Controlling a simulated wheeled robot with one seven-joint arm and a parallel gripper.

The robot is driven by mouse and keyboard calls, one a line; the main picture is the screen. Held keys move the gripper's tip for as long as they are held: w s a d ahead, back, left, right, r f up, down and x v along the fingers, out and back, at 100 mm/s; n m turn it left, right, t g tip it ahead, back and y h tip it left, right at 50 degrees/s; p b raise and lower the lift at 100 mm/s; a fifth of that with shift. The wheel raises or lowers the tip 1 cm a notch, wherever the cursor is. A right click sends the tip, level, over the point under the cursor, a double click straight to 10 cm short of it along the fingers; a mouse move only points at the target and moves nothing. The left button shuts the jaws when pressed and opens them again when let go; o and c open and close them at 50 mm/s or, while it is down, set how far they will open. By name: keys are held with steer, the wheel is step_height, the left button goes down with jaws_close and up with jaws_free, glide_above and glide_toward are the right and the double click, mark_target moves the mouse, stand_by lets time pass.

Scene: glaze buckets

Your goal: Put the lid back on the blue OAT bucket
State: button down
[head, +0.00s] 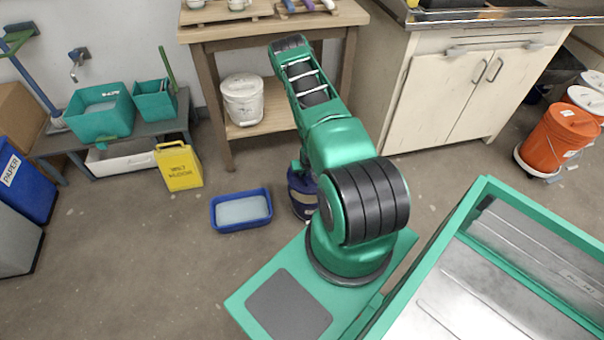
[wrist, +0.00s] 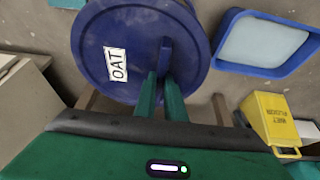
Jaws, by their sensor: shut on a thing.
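The round blue lid with a white OAT label (wrist: 110,35) fills the upper middle of the wrist view. My gripper (wrist: 163,76) is shut on the raised grip of this lid, with its two green fingers close on either side. In the head view a dark blue bucket (head: 302,197) stands on the floor, partly hidden behind my arm. My gripper is mostly hidden there too. The lid hides what lies beneath it in the wrist view, so I cannot tell whether it rests on the bucket or hangs above it.
A blue tray of pale liquid (head: 241,211) lies on the floor left of the bucket. A yellow floor sign (head: 179,167) stands farther left. A wooden table (head: 229,149) bearing a white bucket (head: 243,99) is behind. Front-left floor is clear.

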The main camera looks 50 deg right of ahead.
mark_target(303, 180)
steer(key=shift+f, duration=3)
steer(key=shift+s, duration=0.15)
steer(key=shift+f, duration=0.8)
stand_by(0.5)
steer(key=c, duration=1.3)
jaws_free()
